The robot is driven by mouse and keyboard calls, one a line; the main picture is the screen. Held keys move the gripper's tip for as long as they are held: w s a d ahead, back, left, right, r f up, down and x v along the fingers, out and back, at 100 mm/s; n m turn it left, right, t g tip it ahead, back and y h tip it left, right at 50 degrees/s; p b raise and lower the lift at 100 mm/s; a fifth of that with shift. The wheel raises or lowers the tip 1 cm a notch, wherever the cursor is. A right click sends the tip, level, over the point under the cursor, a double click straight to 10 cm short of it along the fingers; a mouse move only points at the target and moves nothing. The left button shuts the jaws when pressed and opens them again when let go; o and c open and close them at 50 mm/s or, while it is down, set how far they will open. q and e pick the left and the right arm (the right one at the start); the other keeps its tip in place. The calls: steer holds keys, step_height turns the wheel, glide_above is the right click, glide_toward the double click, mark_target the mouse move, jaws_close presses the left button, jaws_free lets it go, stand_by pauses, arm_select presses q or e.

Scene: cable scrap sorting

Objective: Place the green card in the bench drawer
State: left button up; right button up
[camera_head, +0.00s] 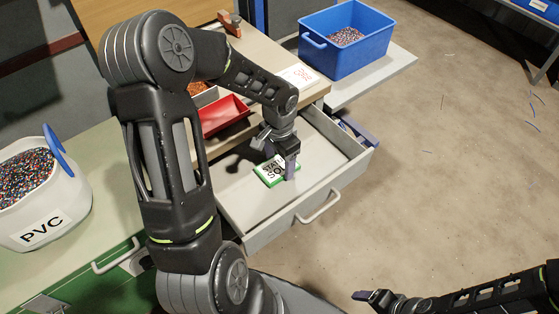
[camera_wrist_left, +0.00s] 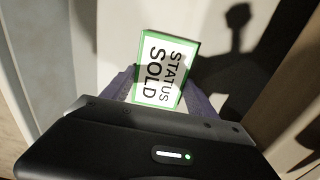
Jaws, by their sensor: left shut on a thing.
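The green-edged card (camera_head: 272,171) has a white face reading "STATUS SOLD". In the head view it is within the open bench drawer (camera_head: 265,223), low over or touching its floor; I cannot tell which. My left gripper (camera_head: 283,172) reaches down into the drawer and is shut on the card. In the left wrist view the card (camera_wrist_left: 166,68) sits between the purple-grey fingers (camera_wrist_left: 160,95), which hide its lower edges. My right gripper (camera_head: 375,298) is at the bottom right over the floor, away from the drawer; its opening is unclear.
A blue crate (camera_head: 375,48) of granules stands on a shelf behind the drawer. A red tray (camera_head: 222,116) sits on the bench beside the left arm. A white PVC bucket (camera_head: 70,205) stands at the left. The drawer floor around the card looks clear.

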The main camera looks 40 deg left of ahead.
mark_target(280, 165)
arm_select(q)
steer(key=o, duration=1.5)
steer(key=shift+c, duration=0.2)
steer(key=shift+r, duration=0.25)
step_height(280, 165, up, 12)
steer(key=p, duration=0.2)
steer(key=shift+f, duration=0.15)
